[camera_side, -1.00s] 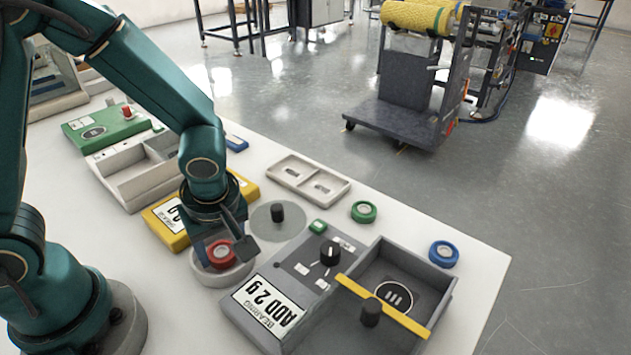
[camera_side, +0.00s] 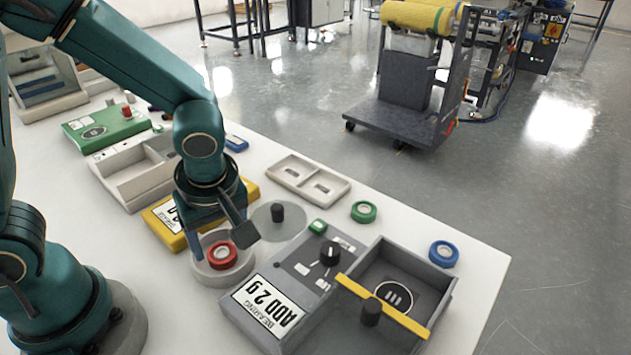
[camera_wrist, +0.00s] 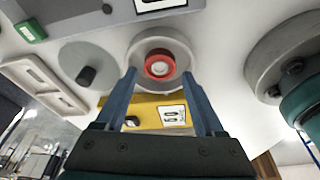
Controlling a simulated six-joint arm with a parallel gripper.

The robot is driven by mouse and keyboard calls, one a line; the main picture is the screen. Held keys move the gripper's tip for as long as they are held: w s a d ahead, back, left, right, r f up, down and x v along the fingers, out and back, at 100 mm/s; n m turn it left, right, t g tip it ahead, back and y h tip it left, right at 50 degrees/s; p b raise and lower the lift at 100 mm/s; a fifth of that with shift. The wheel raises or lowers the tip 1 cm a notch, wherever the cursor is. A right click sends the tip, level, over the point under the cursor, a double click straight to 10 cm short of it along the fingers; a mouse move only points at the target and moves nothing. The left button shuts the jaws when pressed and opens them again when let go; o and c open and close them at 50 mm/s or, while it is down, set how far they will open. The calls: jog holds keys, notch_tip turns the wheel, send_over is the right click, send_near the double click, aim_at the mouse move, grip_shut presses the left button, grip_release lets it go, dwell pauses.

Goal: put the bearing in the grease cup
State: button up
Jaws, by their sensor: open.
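The red ring-shaped bearing (camera_side: 222,256), with a pale centre, lies flat inside the round grey grease cup (camera_side: 207,278). In the wrist view the bearing (camera_wrist: 159,65) sits within the rim of the cup (camera_wrist: 131,46), apart from the wall where I can see it. My gripper (camera_side: 218,232) is open and empty, pointing down above the cup. In the wrist view my gripper's two fingers (camera_wrist: 160,78) are spread wide, with the bearing showing between and beyond their tips. One finger partly hides the far rim of the cup in the side view.
A grey station (camera_side: 258,322) labelled "ADD 2 g" stands right of the cup. A lid disc with a black knob (camera_side: 278,212) lies behind. A yellow box (camera_side: 160,232) is close at left. Green (camera_side: 364,212) and blue (camera_side: 444,254) rings lie near the table's right edge.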

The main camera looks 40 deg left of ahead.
jog(key=s+r+m+t+h, duration=0.2)
jog(key=s+r+m+t, duration=0.2)
jog(key=r+m, duration=0.7)
jog(key=m, duration=0.4)
jog(key=shift+s+r+t+h, duration=0.25)
jog(key=shift+s+t+h, duration=0.15)
